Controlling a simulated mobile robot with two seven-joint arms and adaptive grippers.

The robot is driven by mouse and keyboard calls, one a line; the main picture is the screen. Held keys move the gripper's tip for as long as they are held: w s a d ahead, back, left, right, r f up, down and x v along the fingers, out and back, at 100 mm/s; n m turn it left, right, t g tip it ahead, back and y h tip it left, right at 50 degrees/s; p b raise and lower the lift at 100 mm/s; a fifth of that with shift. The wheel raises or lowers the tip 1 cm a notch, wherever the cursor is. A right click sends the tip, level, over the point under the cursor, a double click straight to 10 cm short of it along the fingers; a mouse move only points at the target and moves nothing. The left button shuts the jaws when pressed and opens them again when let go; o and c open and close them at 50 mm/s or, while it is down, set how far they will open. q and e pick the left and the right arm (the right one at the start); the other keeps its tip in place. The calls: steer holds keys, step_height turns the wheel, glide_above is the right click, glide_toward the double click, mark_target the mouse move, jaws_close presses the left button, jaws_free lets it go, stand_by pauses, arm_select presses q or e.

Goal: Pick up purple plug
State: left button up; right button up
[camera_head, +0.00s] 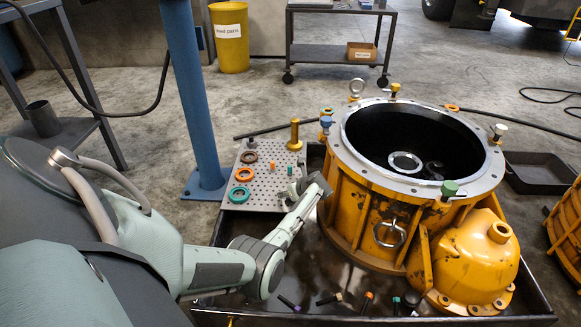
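A short dark plug with what looks like a purple end (289,303) lies on its side at the front left of the black drip tray (330,268). Its colour is hard to make out at this size. My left gripper (308,188) is behind and above it, near the right edge of the perforated plate and left of the yellow housing. It is apart from the plug. Its fingers are small and seen at an angle, so I cannot tell whether they are open or shut. My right gripper is not in view.
Several similar dark plugs with coloured ends, one orange (367,300), lie along the tray's front. The yellow transmission housing (352,205) fills the tray's right side. The perforated plate (262,190) holds coloured rings and pegs. A blue post (190,95) stands behind my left arm.

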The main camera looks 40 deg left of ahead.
arm_select(q)
steer(key=shift+c, duration=0.4)
steer(key=c, duration=0.9)
steer(key=shift+c, duration=0.2)
steer(key=shift+r, duration=0.15)
